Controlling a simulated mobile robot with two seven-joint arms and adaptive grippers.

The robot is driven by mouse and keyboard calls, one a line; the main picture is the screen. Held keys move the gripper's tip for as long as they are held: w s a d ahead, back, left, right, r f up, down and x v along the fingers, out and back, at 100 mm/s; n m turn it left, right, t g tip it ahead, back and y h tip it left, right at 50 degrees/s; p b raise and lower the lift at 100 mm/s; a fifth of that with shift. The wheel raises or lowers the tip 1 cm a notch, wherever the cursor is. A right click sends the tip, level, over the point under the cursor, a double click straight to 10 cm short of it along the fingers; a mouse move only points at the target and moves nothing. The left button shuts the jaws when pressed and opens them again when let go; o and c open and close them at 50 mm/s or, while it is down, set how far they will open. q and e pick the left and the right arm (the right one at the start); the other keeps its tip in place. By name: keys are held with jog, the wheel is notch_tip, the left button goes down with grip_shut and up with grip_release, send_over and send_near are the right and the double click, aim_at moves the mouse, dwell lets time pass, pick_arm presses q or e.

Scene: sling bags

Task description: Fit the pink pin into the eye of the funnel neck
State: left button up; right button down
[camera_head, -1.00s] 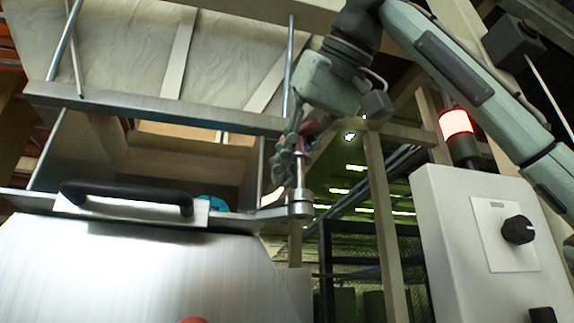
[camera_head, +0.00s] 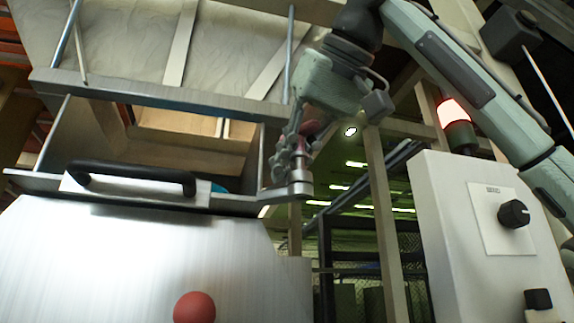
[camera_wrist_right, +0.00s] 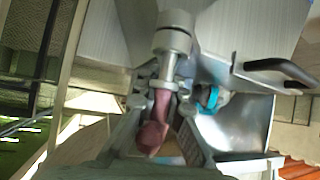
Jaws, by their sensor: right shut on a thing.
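The pink pin (camera_head: 308,128) is in the fingers of my right gripper (camera_head: 292,160), which are shut on it. The pin stands roughly upright, and its shank points down at the eye of the funnel neck (camera_head: 300,189). The eye is a grey metal ring at the end of a flat bracket. In the right wrist view the pin's pink knob (camera_wrist_right: 151,138) lies between my right fingers (camera_wrist_right: 150,112), and its shank runs up to the eye (camera_wrist_right: 172,42). The shank's end is at or in the ring; I cannot tell how deep. My left gripper is not in view.
A steel hopper panel (camera_head: 140,250) with a black handle (camera_head: 132,176) stands left of the eye. A red ball-shaped knob (camera_head: 194,307) is below. A grey control box (camera_head: 455,230) with a black dial stands at right. A pale bag (camera_head: 130,40) hangs above.

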jog(key=shift+f, duration=0.3)
jog(key=c, duration=1.9)
grip_release()
jog(key=o, duration=0.3)
jog(key=shift+a, duration=0.1)
jog(key=shift+o, duration=0.2)
jog(key=shift+f, duration=0.1)
jog(key=v, duration=1.2)
jog(key=shift+r, duration=0.3)
